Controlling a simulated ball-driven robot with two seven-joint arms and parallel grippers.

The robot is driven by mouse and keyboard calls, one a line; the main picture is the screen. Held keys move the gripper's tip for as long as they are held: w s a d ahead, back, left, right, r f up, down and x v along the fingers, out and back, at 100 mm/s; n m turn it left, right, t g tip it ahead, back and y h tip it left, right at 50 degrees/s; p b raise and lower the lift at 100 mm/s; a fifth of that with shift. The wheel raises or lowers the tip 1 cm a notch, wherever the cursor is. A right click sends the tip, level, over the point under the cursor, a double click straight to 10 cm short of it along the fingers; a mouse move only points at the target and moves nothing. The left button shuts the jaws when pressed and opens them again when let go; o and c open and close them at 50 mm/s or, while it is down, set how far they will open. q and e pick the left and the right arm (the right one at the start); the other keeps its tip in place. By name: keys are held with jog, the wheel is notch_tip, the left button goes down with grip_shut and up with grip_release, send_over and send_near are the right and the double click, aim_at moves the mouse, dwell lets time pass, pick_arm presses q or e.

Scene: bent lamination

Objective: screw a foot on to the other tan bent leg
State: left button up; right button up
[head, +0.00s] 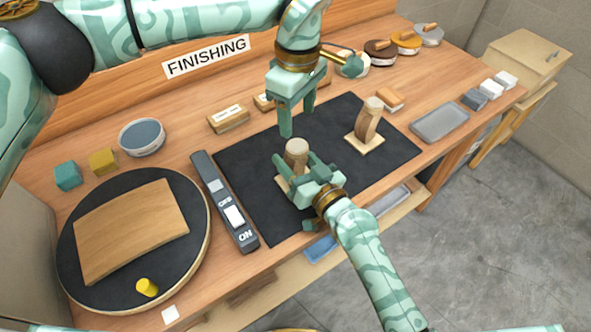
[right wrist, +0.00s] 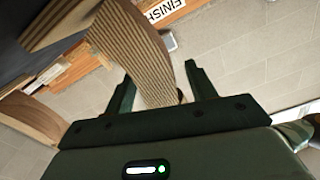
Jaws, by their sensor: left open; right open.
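Two tan bent legs stand upright on small pale plates on the black mat (head: 265,160). The far leg (head: 368,124) has a pale round piece (head: 374,103) on top. The near leg is mostly hidden behind my right gripper (head: 303,172); a round tan piece (head: 297,147) tops it. My right gripper is open low around this leg. In the right wrist view, the striped laminated leg (right wrist: 158,75) passes between the spread fingers. My left gripper (head: 297,118) is open and empty, pointing down above the near leg's top. I cannot tell how tightly either top piece sits.
A switch bar (head: 222,200) lies left of the mat. A round black turntable (head: 75,240) holds a curved wood panel (head: 130,230) and a yellow knob (head: 147,287). A grey tray (head: 440,122) and small blocks lie right. Labelled wood blocks (head: 229,118) sit behind the mat.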

grip_shut()
pick_arm(q)
jog(key=n, duration=0.6)
jog(key=shift+n, duration=0.3)
jog(key=n, duration=2.5)
pick_arm(e)
jog(key=shift+f, duration=0.1)
